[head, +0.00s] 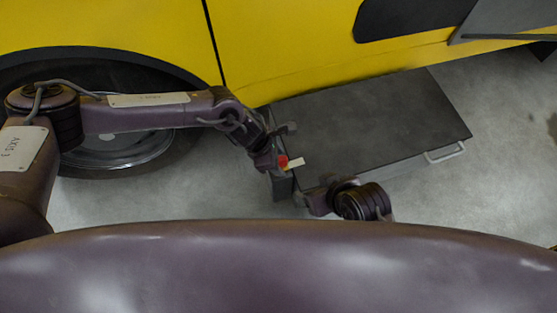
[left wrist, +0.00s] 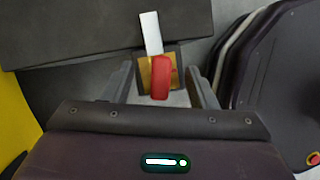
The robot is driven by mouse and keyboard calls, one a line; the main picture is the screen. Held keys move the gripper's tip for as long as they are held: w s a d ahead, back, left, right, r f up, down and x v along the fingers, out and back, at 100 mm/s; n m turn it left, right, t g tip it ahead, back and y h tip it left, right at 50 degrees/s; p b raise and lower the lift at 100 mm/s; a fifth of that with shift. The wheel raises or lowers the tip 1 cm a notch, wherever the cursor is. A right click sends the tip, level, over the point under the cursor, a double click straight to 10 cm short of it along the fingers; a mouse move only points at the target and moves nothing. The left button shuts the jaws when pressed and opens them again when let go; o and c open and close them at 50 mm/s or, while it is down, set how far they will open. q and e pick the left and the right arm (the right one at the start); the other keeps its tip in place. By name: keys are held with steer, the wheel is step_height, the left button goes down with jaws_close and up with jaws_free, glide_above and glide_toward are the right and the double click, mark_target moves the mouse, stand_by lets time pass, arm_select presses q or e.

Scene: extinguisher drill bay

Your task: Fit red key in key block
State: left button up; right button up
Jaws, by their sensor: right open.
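The red key (head: 283,160) is at the end of my left arm in the head view, with a pale strip (head: 296,164) sticking out to its right. In the left wrist view the red key (left wrist: 161,77) lies between the fingers of my left gripper (left wrist: 160,84), over gold-coloured surfaces, its pale strip pointing away. My left gripper (head: 279,158) appears shut on the red key, above the near left corner of the dark box. My right gripper (head: 308,200) is open, just below and right of it, partly hidden. I cannot make out the key block for certain.
A dark flat-topped box (head: 380,115) with a metal handle (head: 445,152) stands on the grey floor beside a yellow vehicle (head: 290,45). A wheel (head: 120,150) is behind my left arm.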

mark_target(281, 158)
arm_select(q)
jaws_close()
steer(key=shift+r, duration=0.1)
steer(key=shift+r+p, duration=1.1)
steer(key=shift+r, duration=0.3)
steer(key=shift+r+p, duration=1.3)
steer(key=shift+r, duration=0.7)
